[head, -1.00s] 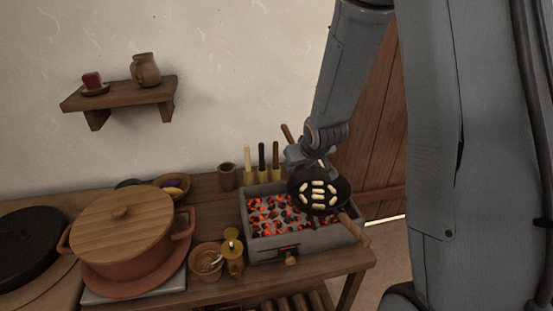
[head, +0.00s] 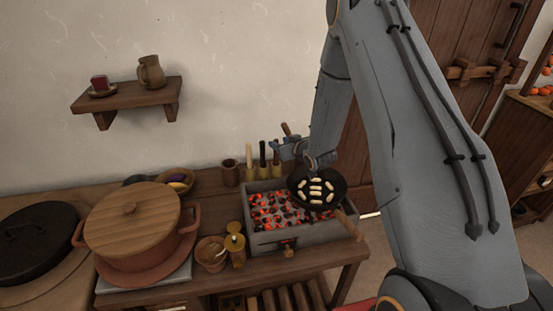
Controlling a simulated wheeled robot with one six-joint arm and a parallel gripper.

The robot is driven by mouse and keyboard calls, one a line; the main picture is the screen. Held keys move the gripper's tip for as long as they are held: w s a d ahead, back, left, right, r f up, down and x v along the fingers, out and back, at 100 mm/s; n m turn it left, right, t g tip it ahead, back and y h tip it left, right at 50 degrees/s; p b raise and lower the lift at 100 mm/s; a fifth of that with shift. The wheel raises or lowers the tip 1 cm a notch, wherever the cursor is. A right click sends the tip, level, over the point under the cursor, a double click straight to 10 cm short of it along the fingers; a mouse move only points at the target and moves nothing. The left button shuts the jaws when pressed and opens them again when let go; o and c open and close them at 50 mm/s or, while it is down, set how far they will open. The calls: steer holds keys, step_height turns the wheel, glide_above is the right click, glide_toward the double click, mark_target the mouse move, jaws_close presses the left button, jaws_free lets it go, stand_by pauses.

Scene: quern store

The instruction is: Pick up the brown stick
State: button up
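The brown stick (head: 276,157) stands upright in a yellowish holder at the right end of a row behind the brazier. A black stick (head: 263,153) and a pale stick (head: 249,153) stand to its left in similar holders. My gripper (head: 277,149) is at the upper part of the brown stick, its tips pointing left and overlapping it in the head view. I cannot tell whether the tips touch the stick or are in front of it, or whether they are open or shut.
A black pan (head: 317,190) with pale pieces sits over the glowing brazier (head: 272,242), just below my gripper. A brown cup (head: 230,173) stands left of the sticks. A lidded pot (head: 132,222) and yellow pepper mill (head: 235,249) stand further left.

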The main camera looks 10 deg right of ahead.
mark_target(276, 139)
steer(key=shift+p+x, duration=0.6)
steer(key=shift+x, duration=1.45)
steer(key=shift+f, duration=0.1)
jaws_close()
